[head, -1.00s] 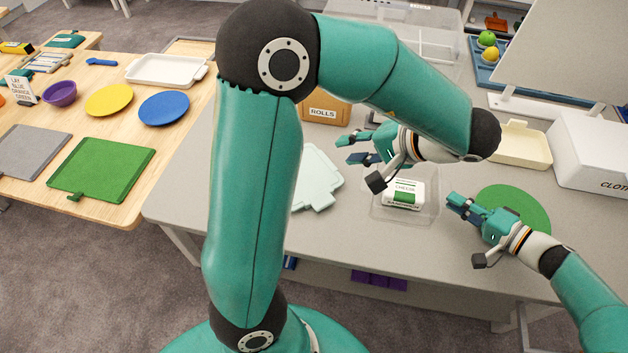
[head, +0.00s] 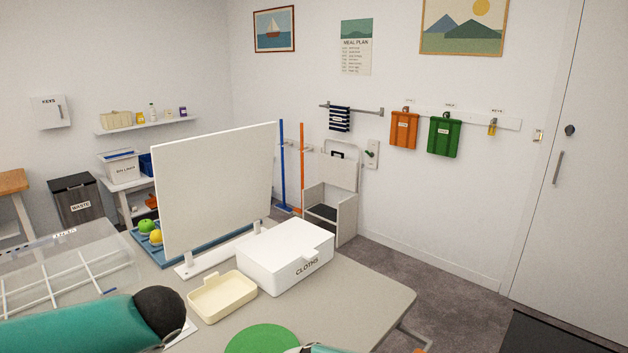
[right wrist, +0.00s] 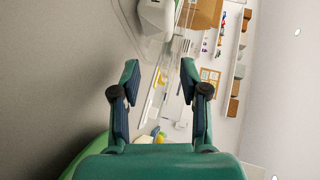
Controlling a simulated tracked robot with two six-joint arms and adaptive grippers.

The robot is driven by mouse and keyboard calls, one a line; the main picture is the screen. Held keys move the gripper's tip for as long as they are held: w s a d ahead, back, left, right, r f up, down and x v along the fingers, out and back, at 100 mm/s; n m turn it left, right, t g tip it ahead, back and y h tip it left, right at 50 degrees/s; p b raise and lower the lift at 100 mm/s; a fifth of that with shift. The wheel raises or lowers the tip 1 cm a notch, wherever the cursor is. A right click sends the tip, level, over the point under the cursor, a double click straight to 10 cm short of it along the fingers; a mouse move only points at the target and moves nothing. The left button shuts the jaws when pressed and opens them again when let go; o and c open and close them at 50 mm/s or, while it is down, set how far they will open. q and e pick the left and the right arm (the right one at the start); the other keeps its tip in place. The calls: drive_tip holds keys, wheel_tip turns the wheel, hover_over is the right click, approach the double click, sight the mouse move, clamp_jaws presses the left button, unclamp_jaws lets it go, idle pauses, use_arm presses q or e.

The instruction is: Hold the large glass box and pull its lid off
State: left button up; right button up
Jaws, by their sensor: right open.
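The clear box around the cheese pack is out of the head view now. In the right wrist view, clear straight edges (right wrist: 155,95) show beyond my fingers; I cannot tell which clear thing they belong to. No lid can be made out for certain. My right gripper (right wrist: 159,78) is open, with nothing between its fingers. In the head view only a sliver of my right arm shows at the bottom edge.
A clear divided bin (head: 98,262) stands at the table's left. A cream tray (head: 223,297), a white cloths box (head: 287,252), a white upright panel (head: 215,190) and a green round mat (head: 262,340) occupy the table. Bare tabletop (head: 355,305) shows at right.

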drive_tip(key=shift+r, duration=0.15)
drive_tip(key=shift+w+d, duration=0.1)
drive_tip(key=shift+d, duration=0.2)
drive_tip(key=v, duration=1.1)
drive_tip(key=shift+d, duration=0.15)
